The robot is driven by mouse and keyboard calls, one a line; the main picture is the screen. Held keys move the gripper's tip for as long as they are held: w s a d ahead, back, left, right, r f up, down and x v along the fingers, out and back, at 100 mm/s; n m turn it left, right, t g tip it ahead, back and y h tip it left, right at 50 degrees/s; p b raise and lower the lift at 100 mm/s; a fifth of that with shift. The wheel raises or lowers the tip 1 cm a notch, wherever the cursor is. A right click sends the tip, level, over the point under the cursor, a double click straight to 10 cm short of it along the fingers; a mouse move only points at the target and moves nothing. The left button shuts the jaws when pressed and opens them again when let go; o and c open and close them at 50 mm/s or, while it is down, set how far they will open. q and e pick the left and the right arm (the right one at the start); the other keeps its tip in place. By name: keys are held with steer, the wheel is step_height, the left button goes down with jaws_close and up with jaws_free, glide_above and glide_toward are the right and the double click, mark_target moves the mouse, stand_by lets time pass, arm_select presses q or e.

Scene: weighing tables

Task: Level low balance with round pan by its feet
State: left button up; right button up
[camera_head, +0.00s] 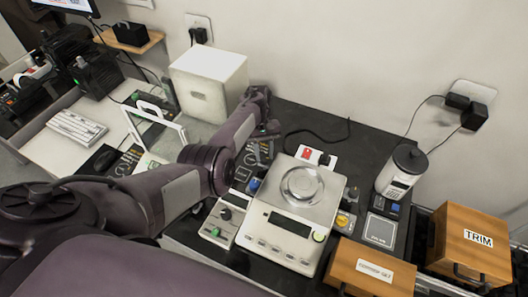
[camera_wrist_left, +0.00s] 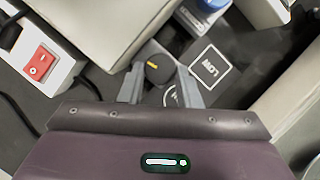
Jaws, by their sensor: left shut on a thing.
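The low balance (camera_head: 272,242) stands on the dark table with a round steel pan (camera_head: 303,186) on top, a dark display and a green round spot at its front right. Its pale body (camera_wrist_left: 100,25) fills the upper left of the left wrist view. A black foot knob (camera_wrist_left: 158,68) with a yellow mark sits beside the body's corner. My left gripper (camera_wrist_left: 160,76) is shut on this knob, one finger on each side. In the head view the left gripper (camera_head: 267,138) is behind the balance's left rear; its fingertips are hard to see. My right gripper is not in view.
A power strip with a red switch (camera_wrist_left: 40,63) lies behind the balance. A LOW label (camera_wrist_left: 211,68) lies near the fingers. A white box (camera_head: 209,80) and clear shield (camera_head: 157,122) stand left.

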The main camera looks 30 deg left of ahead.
arm_select(q)
steer(key=o, duration=1)
steer(key=shift+a, duration=0.1)
